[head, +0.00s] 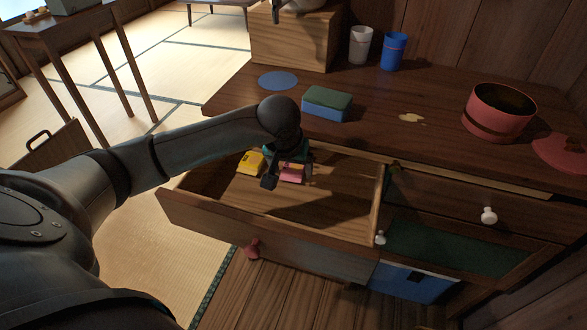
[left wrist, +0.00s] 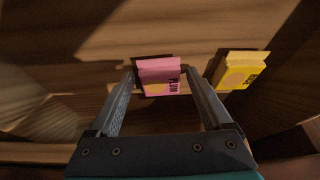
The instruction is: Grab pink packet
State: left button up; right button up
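The pink packet (head: 292,174) lies in the open drawer (head: 335,206) of the wooden cabinet. My left gripper (head: 289,184) reaches down into the drawer over the packet and hides part of it in the head view. In the left wrist view the pink packet (left wrist: 159,77) sits between and just beyond the tips of the left gripper (left wrist: 164,76). The fingers are spread, with one on each side of the packet. I cannot tell whether they touch it. My right gripper is not clearly in view.
A yellow packet (head: 251,162) lies left of the pink one, close to the left finger's side. The drawer walls surround the arm. On the cabinet top stand a blue-green sponge (head: 327,104), a red pot (head: 498,112), two cups and a wooden box (head: 290,40).

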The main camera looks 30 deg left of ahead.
pick_arm(q)
jog(key=c, duration=1.1)
jog(key=shift+r, duration=0.15)
